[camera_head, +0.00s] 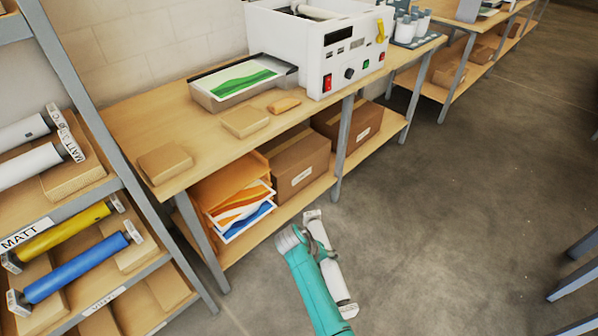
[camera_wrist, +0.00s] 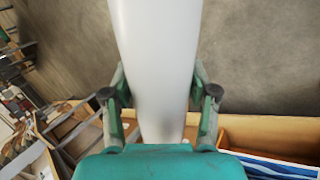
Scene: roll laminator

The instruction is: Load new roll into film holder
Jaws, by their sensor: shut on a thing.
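My gripper (camera_wrist: 160,105) is shut around a white roll (camera_wrist: 155,50), with one finger on each side of it in the wrist view. In the head view the white roll (camera_head: 325,258) with pale end pieces is held above the floor in front of the workbench, beside my teal arm. My fingers are mostly hidden there. The white laminator (camera_head: 325,45) stands on the workbench at the top middle, with red and green buttons, a dark knob and a yellow lever. A pale roller-like part (camera_head: 314,10) shows in its top opening. The film holder itself is not clearly visible.
A shelf rack (camera_head: 75,200) at left holds white, yellow and blue rolls. The workbench (camera_head: 120,125) carries a paper tray (camera_head: 205,98) and several tan blocks. Cardboard boxes (camera_head: 300,165) and an orange sheet holder (camera_head: 225,187) sit beneath.

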